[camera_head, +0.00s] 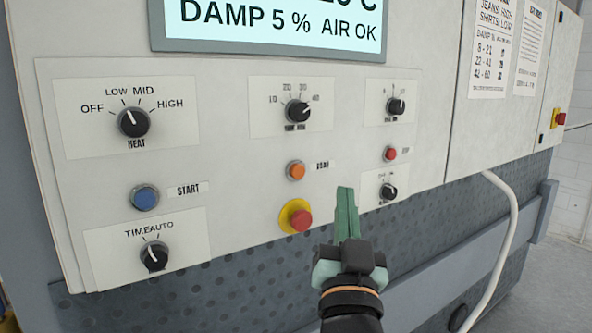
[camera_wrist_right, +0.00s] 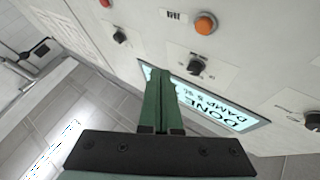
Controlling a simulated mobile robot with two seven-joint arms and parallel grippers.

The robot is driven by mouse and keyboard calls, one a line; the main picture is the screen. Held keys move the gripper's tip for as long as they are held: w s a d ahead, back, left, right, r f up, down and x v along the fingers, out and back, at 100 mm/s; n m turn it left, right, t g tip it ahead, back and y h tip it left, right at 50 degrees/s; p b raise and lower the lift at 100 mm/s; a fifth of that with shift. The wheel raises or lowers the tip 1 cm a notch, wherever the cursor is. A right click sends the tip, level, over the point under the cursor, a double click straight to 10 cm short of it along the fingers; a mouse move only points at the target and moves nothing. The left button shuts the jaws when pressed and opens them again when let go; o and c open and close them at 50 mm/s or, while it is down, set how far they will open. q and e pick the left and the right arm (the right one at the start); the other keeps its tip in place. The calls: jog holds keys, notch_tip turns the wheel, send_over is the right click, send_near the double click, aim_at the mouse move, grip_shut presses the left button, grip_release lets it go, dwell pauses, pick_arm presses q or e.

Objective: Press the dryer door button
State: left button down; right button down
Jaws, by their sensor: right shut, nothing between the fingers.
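An orange button (camera_head: 295,171) is on the light machine panel, with a small blurred label (camera_head: 323,165) to its right that looks like DOOR. It also shows in the wrist view (camera_wrist_right: 205,23) near the top. My right gripper (camera_head: 346,190) comes up from the bottom of the head view, with its green fingers closed together and empty. Its fingertips are right of and a little below the orange button in the picture, apart from it. In the wrist view the closed fingertips (camera_wrist_right: 158,72) point toward the panel. My left gripper is not in view.
A red button on a yellow base (camera_head: 300,219) is below the orange one. A blue START button (camera_head: 145,197) is at left and a small red button (camera_head: 390,153) at right. Dials surround them, including a small knob (camera_head: 388,191) near my fingers. A white hose (camera_head: 503,245) hangs at right.

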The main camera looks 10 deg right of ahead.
aim_at(297, 171)
jog(key=shift+s+r+h, duration=0.1)
jog(key=shift+r+h, duration=0.05)
jog(key=shift+h, duration=0.15)
jog(key=shift+w+a+b, duration=0.3)
jog(key=shift+w+a, duration=0.2)
jog(key=shift+w, duration=0.9)
jog(key=shift+w+a+b, duration=0.25)
jog(key=shift+w+a, duration=0.3)
jog(key=shift+w, duration=0.8)
jog(key=shift+w+a+b, duration=0.3)
jog(key=shift+w+a, duration=0.2)
jog(key=shift+w, duration=0.9)
jog(key=shift+w+a+b, duration=0.15)
jog(key=shift+w+b, duration=0.25)
jog(key=shift+b, duration=0.05)
